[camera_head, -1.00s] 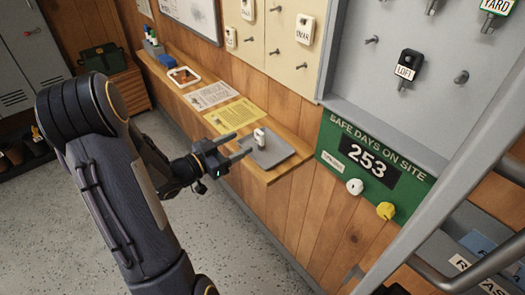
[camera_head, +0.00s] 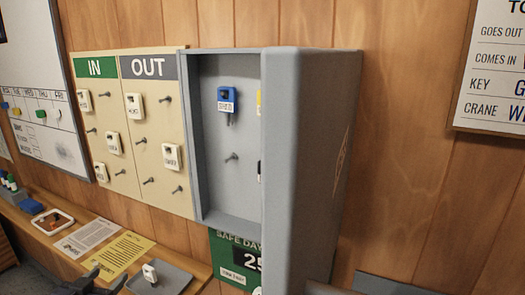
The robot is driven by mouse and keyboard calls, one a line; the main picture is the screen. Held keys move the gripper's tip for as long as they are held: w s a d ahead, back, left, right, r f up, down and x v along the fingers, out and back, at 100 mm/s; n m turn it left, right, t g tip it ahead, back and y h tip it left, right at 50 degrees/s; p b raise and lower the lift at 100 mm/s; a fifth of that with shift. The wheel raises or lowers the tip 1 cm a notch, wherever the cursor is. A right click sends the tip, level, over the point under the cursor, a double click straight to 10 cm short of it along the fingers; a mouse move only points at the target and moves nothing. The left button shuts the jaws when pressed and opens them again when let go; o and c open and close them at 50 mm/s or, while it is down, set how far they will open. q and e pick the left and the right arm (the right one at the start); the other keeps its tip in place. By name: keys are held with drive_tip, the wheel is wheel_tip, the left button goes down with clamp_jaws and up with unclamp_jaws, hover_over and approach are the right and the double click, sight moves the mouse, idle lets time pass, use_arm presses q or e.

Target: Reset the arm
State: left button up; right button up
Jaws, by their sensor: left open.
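My left gripper (camera_head: 107,279) shows at the bottom left edge of the head view, over the front of the wooden shelf (camera_head: 195,268). Its two dark fingers are apart with nothing between them. The rest of my left arm is cut off by the frame's bottom edge. A small white tag (camera_head: 149,273) stands on the grey tray (camera_head: 177,279), just right of the fingers and apart from them. My right gripper is not in view.
A grey key cabinet (camera_head: 222,180) stands open, its door (camera_head: 312,165) jutting out at centre. Inside hangs a blue tag (camera_head: 227,99). Left is an IN/OUT board (camera_head: 150,98) with several white tags. A yellow sheet (camera_head: 118,256) lies on the shelf.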

use_arm(q)
drive_tip(key=s+d+f+n+g+h, duration=0.1)
drive_tip(key=s+d+g+h, duration=0.3)
drive_tip(key=s+d+g, duration=0.5)
drive_tip(key=s+d+n, duration=0.1)
drive_tip(key=s+d, duration=0.8)
drive_tip(key=s, duration=0.3)
drive_tip(key=shift+f, duration=0.2)
